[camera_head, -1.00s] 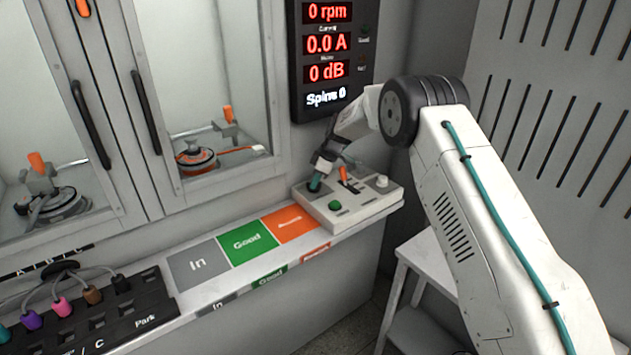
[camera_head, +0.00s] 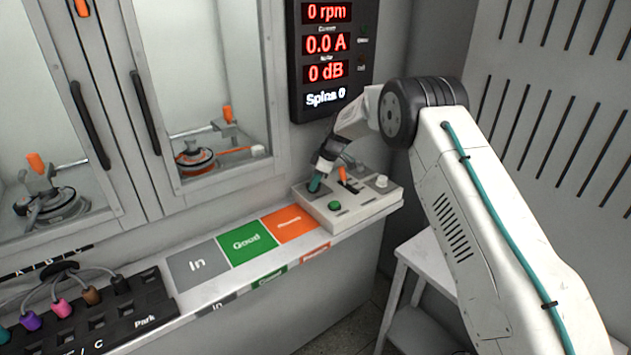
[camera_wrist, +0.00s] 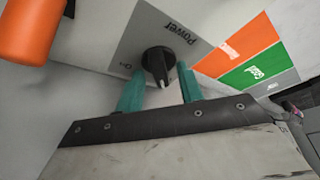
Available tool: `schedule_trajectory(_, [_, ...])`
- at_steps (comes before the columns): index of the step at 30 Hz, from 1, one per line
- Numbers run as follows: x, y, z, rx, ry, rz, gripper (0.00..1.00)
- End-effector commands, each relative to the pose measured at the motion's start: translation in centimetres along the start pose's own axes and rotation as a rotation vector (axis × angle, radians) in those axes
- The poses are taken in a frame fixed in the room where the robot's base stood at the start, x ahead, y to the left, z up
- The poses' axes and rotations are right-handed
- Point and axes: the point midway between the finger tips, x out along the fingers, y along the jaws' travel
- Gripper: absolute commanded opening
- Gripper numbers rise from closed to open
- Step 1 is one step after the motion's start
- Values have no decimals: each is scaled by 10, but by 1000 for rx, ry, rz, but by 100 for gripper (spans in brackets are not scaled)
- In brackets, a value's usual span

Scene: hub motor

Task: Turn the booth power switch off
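The booth power switch is a black rotary knob (camera_wrist: 158,62) on a grey plate marked "Power", with an "On" label to its left in the wrist view. Its pale pointer mark faces the gripper side of that view, slightly right. Any other position label is not visible. My gripper (camera_wrist: 160,94) has its two teal fingers apart, one on each side of the knob. I cannot tell whether they touch it. In the head view my gripper (camera_head: 315,185) is low over the left end of the control box (camera_head: 365,208), hiding the knob.
The box also carries a green button (camera_head: 334,206), an orange-tipped lever (camera_head: 343,174) and a pale knob (camera_head: 382,181). The dark display (camera_head: 330,97) hangs behind. Glass doors (camera_head: 205,75) stand left. The "In" (camera_head: 197,265), "Good" and orange shelf patches are bare.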

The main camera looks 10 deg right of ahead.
Motion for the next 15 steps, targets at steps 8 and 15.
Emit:
schedule_trajectory(8, [-42, 1, -1, 0, 1, 3, 37])
schedule_trajectory(15, [-72, 1, 1, 0, 0, 1, 37])
